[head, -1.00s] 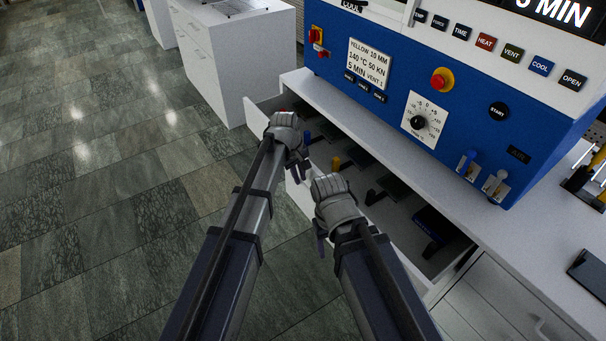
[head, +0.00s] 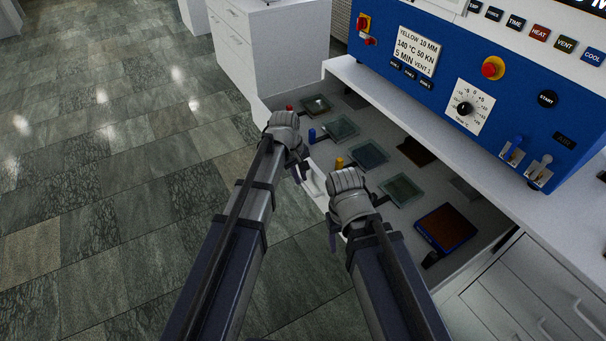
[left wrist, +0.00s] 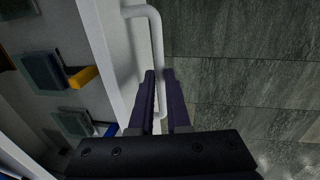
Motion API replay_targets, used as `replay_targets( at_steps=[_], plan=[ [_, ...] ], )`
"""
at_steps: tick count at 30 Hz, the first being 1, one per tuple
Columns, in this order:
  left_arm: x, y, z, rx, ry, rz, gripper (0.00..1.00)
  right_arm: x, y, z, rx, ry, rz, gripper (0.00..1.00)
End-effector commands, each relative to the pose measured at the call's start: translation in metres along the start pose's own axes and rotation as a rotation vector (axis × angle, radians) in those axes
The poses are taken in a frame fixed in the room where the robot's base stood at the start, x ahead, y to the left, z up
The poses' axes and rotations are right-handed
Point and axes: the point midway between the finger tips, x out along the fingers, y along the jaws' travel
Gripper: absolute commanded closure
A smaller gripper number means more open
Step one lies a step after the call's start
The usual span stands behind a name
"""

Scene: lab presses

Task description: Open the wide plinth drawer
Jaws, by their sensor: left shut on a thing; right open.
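The wide plinth drawer (head: 325,155) under the blue press stands pulled well out, its inside in view. Its front edge also shows in the left wrist view (left wrist: 97,40). My left gripper (head: 302,172) is at the drawer front. In the left wrist view its fingers (left wrist: 160,95) are shut on the pale bar handle (left wrist: 157,35), one finger on each side of the bar. In the head view the handle is mostly hidden by my grippers. My right gripper (head: 352,208) is open and empty, beside the drawer front, to the right of the left one.
The blue press (head: 440,90) stands on the counter above. A white cabinet (head: 290,50) stands behind. The tiled floor (head: 110,190) at left is clear.

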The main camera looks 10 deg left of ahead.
Motion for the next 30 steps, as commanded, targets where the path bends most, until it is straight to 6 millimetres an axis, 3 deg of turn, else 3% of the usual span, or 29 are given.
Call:
replay_targets(
  at_steps=[11, 12, 19, 30],
  plan=[
    [-0.0002, -0.0014, 0.0001, 0.001, 0.0, -0.001, 1.0, 0.0, 0.0, 0.0, 0.0, 0.0, 0.0, 0.37],
    [-0.0002, -0.0014, 0.0001, 0.001, 0.0, -0.001, 0.83, 0.0001, 0.0, 0.0, 0.0, 0.0, 0.0, 0.37],
    [-0.0002, -0.0012, 0.0, 0.0, 0.0, 0.0, 0.57, 0.0001, 0.0, 0.0, 0.0, 0.0, 0.0, 0.37],
    [-0.0029, -0.0008, -0.0002, 0.0, 0.001, 0.0, 0.55, -0.0027, 0.0002, 0.0002, 0.0, 0.0, 0.0, 0.37]
  ],
)
